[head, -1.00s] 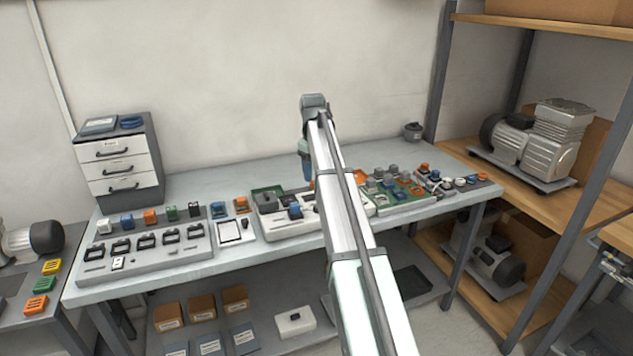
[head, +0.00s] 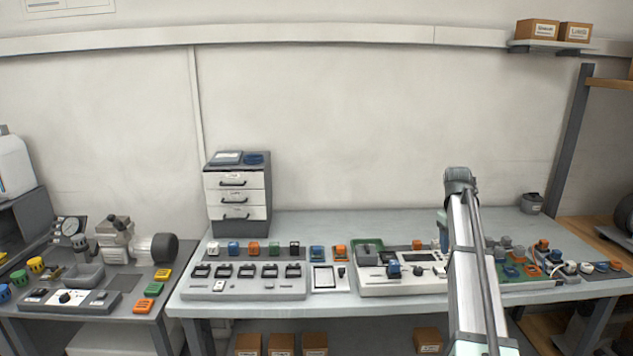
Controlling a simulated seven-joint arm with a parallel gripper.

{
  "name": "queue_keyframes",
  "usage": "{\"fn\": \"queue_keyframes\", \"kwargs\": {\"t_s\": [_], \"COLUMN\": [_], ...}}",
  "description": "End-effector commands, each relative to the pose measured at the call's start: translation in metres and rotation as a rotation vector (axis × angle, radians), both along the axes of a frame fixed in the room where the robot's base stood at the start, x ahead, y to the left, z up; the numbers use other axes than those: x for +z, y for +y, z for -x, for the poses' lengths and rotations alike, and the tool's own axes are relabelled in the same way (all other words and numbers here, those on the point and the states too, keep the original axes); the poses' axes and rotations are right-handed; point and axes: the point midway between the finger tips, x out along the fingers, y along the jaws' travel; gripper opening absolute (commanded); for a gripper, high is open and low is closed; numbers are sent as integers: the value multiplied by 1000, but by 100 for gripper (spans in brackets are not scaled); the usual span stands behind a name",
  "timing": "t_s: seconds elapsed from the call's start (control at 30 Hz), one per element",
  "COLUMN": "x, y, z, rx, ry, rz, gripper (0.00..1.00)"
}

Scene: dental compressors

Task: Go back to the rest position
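My arm (head: 470,260) reaches up over the front edge of the workbench (head: 330,222), right of the middle in the head view. Its far end stands above the bench near a white device with a dark display (head: 400,287). My gripper is hidden behind the arm's end; only a bluish part (head: 441,217) shows at its left side, and the fingertips cannot be made out. Whether it holds anything cannot be seen.
A grey rack of black-handled slots (head: 245,289) and a drawer cabinet (head: 237,190) stand left on the bench. Small parts on a green board (head: 525,283) lie right of my arm. A lower side table (head: 120,333) stands at the left. The bench's back strip is mostly clear.

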Motion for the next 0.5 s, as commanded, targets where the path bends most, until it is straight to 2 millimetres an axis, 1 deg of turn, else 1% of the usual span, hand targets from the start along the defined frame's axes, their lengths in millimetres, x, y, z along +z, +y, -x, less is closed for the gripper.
{"fn": "queue_keyframes", "kwargs": {"t_s": [0.03, 0.07, 0.1, 0.17, 0.2, 0.27, 0.3, 0.37, 0.4, 0.5], "x": [-13, -20, -28, -40, -48, -59, -66, -76, -82, -100], "y": [-29, -44, -64, -95, -114, -142, -160, -184, -198, -229], "z": [17, 25, 35, 52, 64, 83, 96, 115, 128, 158], "rx": [-51, -78, -112, -166, -201, -250, -282, -325, -352, -410], "ry": [-3, -4, -9, -14, -14, -17, -20, -21, -21, -20], "rz": [23, 39, 59, 91, 112, 144, 163, 193, 212, 253], "gripper": [58, 58, 58, 58, 58, 58, 58, 58, 58, 58]}}
